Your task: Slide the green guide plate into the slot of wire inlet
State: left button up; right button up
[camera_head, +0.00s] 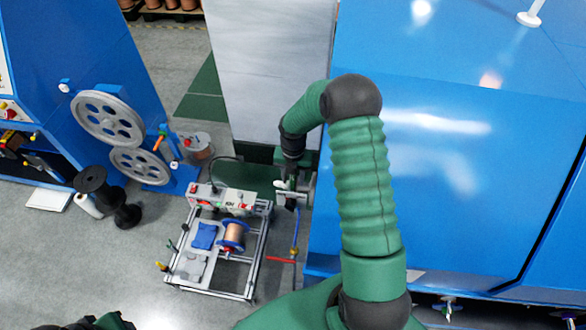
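My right arm reaches up from the bottom right and bends down. Its gripper (289,187) hangs at the right side of a small framed cart, beside a grey bracket-like part (308,187). The fingers are too small and dark to tell whether they are open or hold something. I cannot make out the green guide plate for certain. The wire inlet and its slot are also not clear; a grey and white unit (235,200) with red parts sits on the cart's back edge. A dark green piece at the bottom left edge appears to be part of my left arm; its gripper is not visible.
The cart (210,291) carries a copper wire spool (233,237) and a blue cloth-like item (204,236). Large pulley wheels (107,119) stand on a blue machine at left. Black spools (92,181) stand on the floor. A big blue cabinet (450,150) fills the right side.

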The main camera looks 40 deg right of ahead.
notch_tip(320, 180, up, 16)
jog(key=b, duration=0.3)
jog(key=s+a+f+m+t+b, duration=0.1)
jog(key=s+a+f+m+b, duration=0.3)
jog(key=a+m, duration=0.6)
jog(key=s+a+f+m+t+b, duration=0.1)
jog(key=s+a+f+m+b, duration=0.4)
jog(key=m, duration=1)
jog(key=s+a+f, duration=0.3)
jog(key=a+f, duration=0.2)
jog(key=shift+f+m+t, duration=0.3)
jog(key=shift+m, duration=0.1)
